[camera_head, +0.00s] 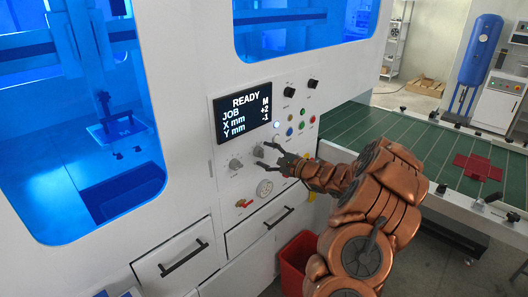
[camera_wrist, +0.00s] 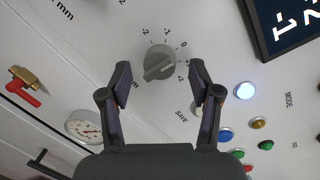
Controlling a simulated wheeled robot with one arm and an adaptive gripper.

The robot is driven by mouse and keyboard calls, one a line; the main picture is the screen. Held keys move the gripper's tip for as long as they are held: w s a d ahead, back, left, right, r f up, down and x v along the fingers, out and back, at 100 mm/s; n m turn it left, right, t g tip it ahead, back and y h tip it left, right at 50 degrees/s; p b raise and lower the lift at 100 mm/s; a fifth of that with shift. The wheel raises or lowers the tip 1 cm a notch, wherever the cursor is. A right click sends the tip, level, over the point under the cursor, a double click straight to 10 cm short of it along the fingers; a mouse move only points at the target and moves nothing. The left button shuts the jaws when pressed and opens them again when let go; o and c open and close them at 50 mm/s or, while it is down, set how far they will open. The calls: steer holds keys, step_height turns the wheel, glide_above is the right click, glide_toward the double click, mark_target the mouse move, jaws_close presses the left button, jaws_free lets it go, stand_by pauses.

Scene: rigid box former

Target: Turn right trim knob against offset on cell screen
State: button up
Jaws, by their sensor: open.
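The cell screen (camera_head: 245,115) reads READY, JOB M, X mm +2 and Y mm -1; its corner shows in the wrist view (camera_wrist: 287,22). The right trim knob (camera_wrist: 159,62) is a round grey dial with a raised ridge, slanting from lower left to upper right, inside a numbered scale. My gripper (camera_wrist: 160,68) is open, with one fingertip on either side of the knob in the wrist view; no contact is visible. In the head view my gripper (camera_head: 262,154) is at the panel, by this knob. The left trim knob (camera_head: 235,163) is to its left.
Lit and coloured buttons (camera_wrist: 245,90) lie right of the knob. A gauge (camera_wrist: 83,126) and a red-handled valve (camera_wrist: 24,92) are below left. Drawers (camera_head: 178,258) and a red bin (camera_head: 296,262) are below the panel. A green conveyor table (camera_head: 360,125) is at right.

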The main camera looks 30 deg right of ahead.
steer(key=shift+w+a, duration=0.2)
steer(key=shift+w, duration=0.4)
steer(key=c, duration=1.1)
steer(key=shift+c, duration=0.2)
steer(key=shift+f+m+t, duration=0.1)
steer(key=shift+m+t, duration=0.4)
steer(key=shift+m, duration=3.5)
